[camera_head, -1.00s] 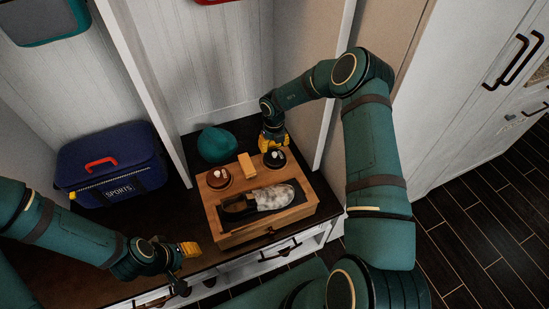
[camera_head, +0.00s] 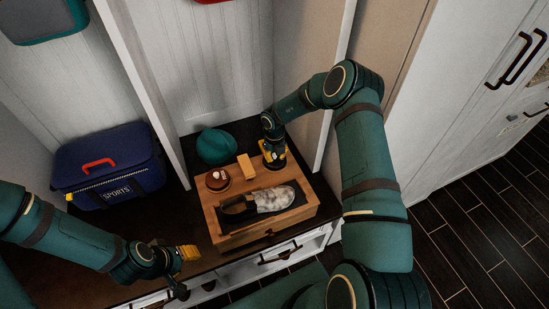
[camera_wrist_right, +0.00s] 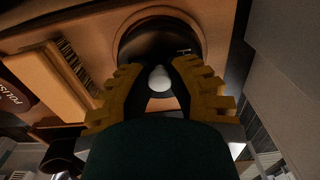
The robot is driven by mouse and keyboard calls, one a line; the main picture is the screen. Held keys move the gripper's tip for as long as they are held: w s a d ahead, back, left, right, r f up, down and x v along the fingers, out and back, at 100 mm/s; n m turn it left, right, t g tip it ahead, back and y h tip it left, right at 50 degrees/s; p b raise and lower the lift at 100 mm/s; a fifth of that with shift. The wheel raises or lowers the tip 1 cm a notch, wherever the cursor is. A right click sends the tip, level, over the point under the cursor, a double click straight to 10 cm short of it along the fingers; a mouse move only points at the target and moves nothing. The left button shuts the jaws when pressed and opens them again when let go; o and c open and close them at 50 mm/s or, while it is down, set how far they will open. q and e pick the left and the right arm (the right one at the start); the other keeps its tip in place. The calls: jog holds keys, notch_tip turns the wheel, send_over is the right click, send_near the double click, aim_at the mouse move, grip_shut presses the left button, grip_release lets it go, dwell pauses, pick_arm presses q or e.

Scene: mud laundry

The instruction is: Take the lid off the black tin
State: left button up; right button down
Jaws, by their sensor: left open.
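The black tin (camera_wrist_right: 155,38) is in the right wrist view, set in a round recess of the wooden box (camera_head: 232,240). Its lid has a pale round knob (camera_wrist_right: 159,78). My right gripper (camera_head: 274,163) is over the tin, pointing down, and hides most of it in the head view. In the right wrist view its yellow fingers (camera_wrist_right: 158,75) are apart, one on each side of the knob, with a gap showing. My left gripper (camera_head: 192,252) is open and empty, left of the box's front.
A brown tin (camera_head: 218,180) with a pale knob, a wooden brush (camera_head: 246,167) and a shoe (camera_head: 258,203) are on the box. A teal cap (camera_head: 216,147) lies behind it. A blue sports bag (camera_head: 108,165) stands left. A white partition (camera_head: 335,95) rises close to my right arm.

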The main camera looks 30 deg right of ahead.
aim_at(274, 156)
notch_tip(274, 156, up, 10)
jog(key=p, duration=0.2)
jog(key=shift+p, duration=0.35)
jog(key=s+a+r+m, duration=0.5)
jog(key=s+m, duration=0.3)
jog(key=m, duration=0.9)
jog(key=s+a+r+m, duration=0.5)
jog(key=s+a+m, duration=0.1)
jog(key=m, duration=1.2)
jog(key=shift+s, duration=0.9)
jog(key=shift+a, duration=0.1)
